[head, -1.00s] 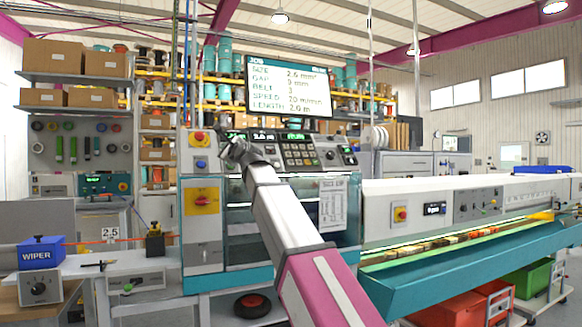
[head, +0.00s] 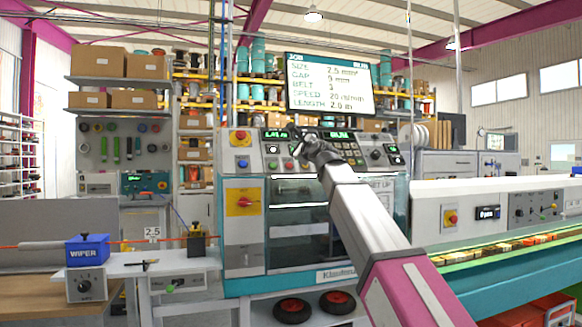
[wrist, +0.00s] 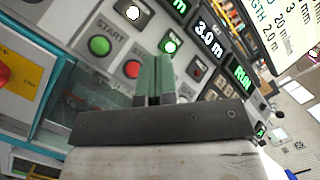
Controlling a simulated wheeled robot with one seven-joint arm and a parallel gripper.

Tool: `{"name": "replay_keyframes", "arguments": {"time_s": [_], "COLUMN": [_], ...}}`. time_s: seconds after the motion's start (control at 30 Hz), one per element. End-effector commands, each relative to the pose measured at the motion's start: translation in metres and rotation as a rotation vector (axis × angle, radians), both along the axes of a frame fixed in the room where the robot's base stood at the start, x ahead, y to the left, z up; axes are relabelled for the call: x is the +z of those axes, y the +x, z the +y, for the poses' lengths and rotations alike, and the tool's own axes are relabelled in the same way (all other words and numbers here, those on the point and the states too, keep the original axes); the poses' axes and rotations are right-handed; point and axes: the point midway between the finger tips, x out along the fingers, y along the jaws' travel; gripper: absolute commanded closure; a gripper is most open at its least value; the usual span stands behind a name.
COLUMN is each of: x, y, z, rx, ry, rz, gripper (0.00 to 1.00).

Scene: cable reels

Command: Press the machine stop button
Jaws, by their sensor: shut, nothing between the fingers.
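The machine's control panel carries a round green button under a START label (wrist: 100,45) in the wrist view. Beside it is a round red button under a STOP label (wrist: 131,69). In the head view the small red button (head: 288,164) sits on the panel's lower left. A larger red mushroom button on yellow (head: 240,135) is on the cabinet further left. My gripper (wrist: 158,62) is shut and empty; its green fingers point at the panel, to the right of the red STOP button in the wrist view. In the head view my gripper (head: 316,147) is before the panel's middle; contact cannot be told.
A red rotary switch on a yellow plate (head: 243,202) is below the mushroom button, with a blue button (head: 242,163) between them. The job screen (head: 331,85) hangs above the panel. The conveyor (head: 510,260) runs right. A blue wiper box (head: 88,250) stands left.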

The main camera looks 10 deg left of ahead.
Motion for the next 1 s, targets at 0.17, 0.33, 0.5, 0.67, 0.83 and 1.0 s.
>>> {"name": "replay_keyframes", "arguments": {"time_s": [0.17, 0.33, 0.5, 0.67, 0.83, 1.0], "x": [-0.011, -0.024, -0.035, -0.042, -0.046, -0.046], "y": [0.015, 0.031, 0.044, 0.053, 0.056, 0.057], "z": [0.009, 0.019, 0.027, 0.032, 0.034, 0.035], "rx": [-0.001, -0.001, -0.001, 0.0, 0.0, 0.0], "ry": [0.0, 0.0, 0.0, 0.0, 0.0, 0.0], "rz": [0.001, 0.001, 0.0, 0.0, 0.0, 0.0], "gripper": [1.0, 1.0, 1.0, 1.0, 1.0, 1.0]}}
